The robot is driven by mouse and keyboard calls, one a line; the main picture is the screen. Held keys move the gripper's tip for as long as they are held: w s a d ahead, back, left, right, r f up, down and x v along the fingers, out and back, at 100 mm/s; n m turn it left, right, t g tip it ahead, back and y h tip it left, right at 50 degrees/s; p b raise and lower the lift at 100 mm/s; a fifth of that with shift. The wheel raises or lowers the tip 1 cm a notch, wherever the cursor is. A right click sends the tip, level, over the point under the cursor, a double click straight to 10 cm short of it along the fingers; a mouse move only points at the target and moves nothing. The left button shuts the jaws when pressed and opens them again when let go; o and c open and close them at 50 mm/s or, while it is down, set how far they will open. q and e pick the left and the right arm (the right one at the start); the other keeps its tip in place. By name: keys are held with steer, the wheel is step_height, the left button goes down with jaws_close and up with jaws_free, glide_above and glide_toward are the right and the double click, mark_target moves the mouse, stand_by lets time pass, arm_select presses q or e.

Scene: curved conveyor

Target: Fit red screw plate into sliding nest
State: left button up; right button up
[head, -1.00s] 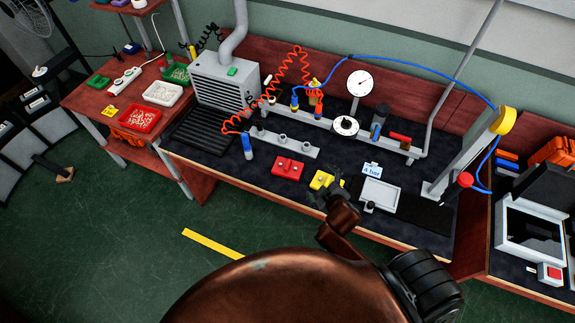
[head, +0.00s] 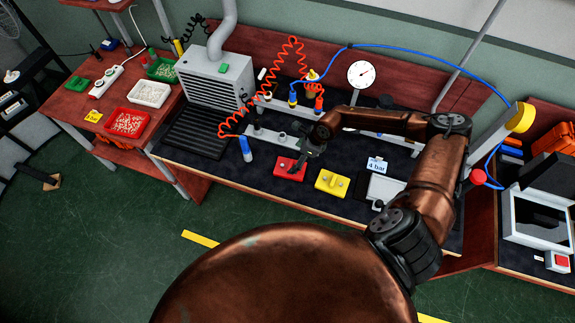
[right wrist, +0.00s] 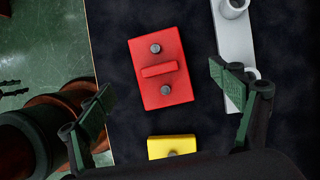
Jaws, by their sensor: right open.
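The red screw plate (head: 287,171) lies flat on the dark bench mat near the front edge. In the right wrist view the red plate (right wrist: 180,86) shows a raised bar between two screw heads. My right gripper (head: 306,153) hovers over the plate. Its two fingers are spread wide, with the plate in the gap between them in the right wrist view (right wrist: 160,81), and it holds nothing. A pale grey block (head: 379,190), which looks like the sliding nest, sits farther right, partly hidden by my right arm. My left gripper is out of view.
A yellow plate (head: 332,183) lies just right of the red one. A grey bar with round posts (head: 262,137) lies behind the red plate. A blue-handled tool on a red coiled hose (head: 245,147) stands to the left. The gauge (head: 361,74) stands behind.

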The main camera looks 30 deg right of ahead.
mark_target(291, 165)
steer(key=shift+d+f, duration=0.2)
steer(key=shift+f, duration=0.2)
steer(key=shift+x, duration=0.9)
steer(key=x, duration=0.5)
steer(key=shift+s+a+f, duration=0.1)
steer(key=shift+s+f, duration=0.05)
steer(key=shift+s, duration=0.05)
steer(key=c, duration=1.4)
